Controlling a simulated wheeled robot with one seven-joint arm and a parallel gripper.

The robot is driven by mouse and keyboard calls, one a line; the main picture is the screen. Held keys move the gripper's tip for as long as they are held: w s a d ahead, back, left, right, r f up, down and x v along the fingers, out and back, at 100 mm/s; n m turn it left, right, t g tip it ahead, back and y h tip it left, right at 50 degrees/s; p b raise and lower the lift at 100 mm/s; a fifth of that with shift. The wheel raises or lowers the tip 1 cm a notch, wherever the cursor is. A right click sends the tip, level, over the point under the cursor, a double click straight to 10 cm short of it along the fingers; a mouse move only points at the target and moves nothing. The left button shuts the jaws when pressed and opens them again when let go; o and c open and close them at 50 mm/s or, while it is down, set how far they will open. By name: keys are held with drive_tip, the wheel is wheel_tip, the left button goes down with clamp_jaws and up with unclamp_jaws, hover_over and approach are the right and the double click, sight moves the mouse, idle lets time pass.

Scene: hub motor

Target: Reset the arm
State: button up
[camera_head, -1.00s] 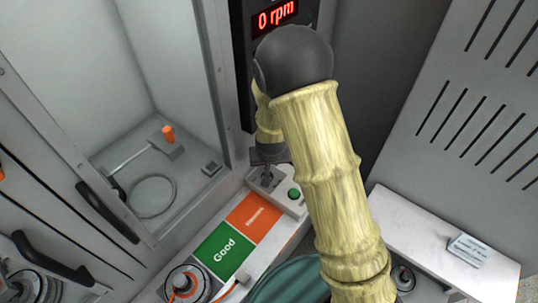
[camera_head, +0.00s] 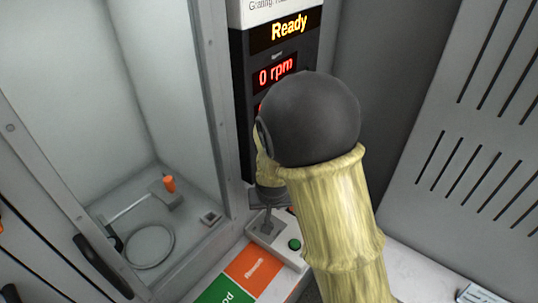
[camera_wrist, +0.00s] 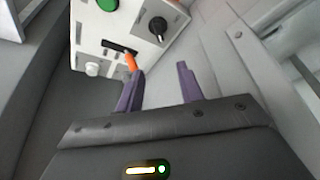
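My arm, with its pale yellow ribbed sleeve and dark joint, fills the middle of the head view. My gripper (camera_head: 268,208) points down just above a small light control box (camera_head: 265,236) with a green button (camera_head: 294,244). In the wrist view my gripper (camera_wrist: 158,82) shows two purple fingers standing apart, with no object held between them. A box face there (camera_wrist: 117,25) carries a green button (camera_wrist: 107,4), a black knob (camera_wrist: 157,27) and an orange lever (camera_wrist: 131,62) close to the left finger. I cannot tell whether the finger touches the lever.
A display panel (camera_head: 288,30) reads "Ready" and "0 rpm". A glazed enclosure on the left holds a fixture with an orange knob (camera_head: 169,184). Orange (camera_head: 254,268) and green (camera_head: 226,292) pads lie in front of the control box. A slotted grey panel (camera_head: 470,130) stands on the right.

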drive_tip(key=s+d+r+g, duration=0.1)
drive_tip(key=s+d+r, duration=0.2)
drive_tip(key=s+d, duration=0.3)
drive_tip(key=s+d+r+m+g, duration=0.1)
drive_tip(key=s+d+r, duration=0.3)
drive_tip(key=s+d, duration=0.3)
drive_tip(key=shift+s+d+r, duration=0.25)
drive_tip(key=shift+s+d, duration=0.05)
drive_tip(key=shift+d, duration=0.75)
